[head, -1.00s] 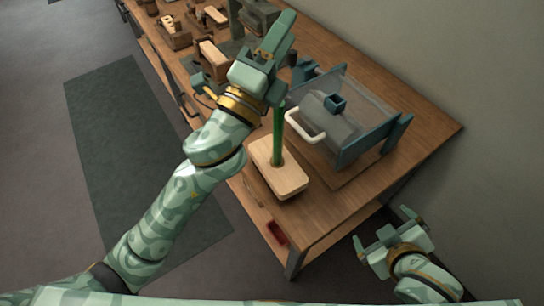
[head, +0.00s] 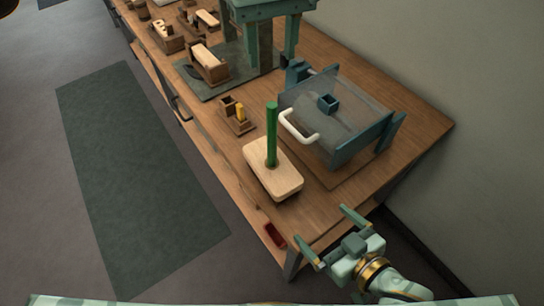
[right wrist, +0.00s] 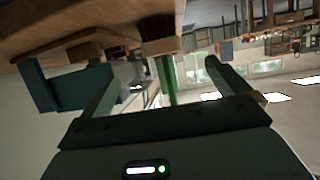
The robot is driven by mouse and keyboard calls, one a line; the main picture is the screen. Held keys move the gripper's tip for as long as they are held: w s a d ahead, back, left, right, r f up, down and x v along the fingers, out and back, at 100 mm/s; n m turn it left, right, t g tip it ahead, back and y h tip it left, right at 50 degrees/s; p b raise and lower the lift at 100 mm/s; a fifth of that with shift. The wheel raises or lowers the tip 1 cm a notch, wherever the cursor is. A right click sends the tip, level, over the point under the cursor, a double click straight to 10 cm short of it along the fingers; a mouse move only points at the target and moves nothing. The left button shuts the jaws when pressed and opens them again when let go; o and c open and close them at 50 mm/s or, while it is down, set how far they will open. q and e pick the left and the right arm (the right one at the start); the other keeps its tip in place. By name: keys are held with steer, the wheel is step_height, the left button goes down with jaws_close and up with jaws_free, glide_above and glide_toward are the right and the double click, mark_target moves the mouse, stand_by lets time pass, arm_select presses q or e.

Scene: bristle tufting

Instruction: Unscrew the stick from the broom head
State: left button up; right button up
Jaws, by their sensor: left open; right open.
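The broom head (head: 284,184) is a pale wooden block lying on the bench near its front end. The green stick (head: 271,135) stands upright on it. In the right wrist view, which is turned over, the stick (right wrist: 167,82) shows between my fingers but beyond them, and a wooden block that looks like the broom head (right wrist: 160,46) shows at its base. My right gripper (head: 320,222) is open and empty, at the near end of the bench, apart from the broom head and below it in the head view. My left gripper is out of view.
A clear-covered machine with blue ends (head: 361,154) and a white handle (head: 299,128) stands right of the stick. A small wooden holder (head: 236,126) with a yellow piece is behind it. A green press frame (head: 290,38) stands farther back. A red item (head: 274,235) is at the bench's front edge.

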mark_target(291, 194)
steer(key=x, duration=1.5)
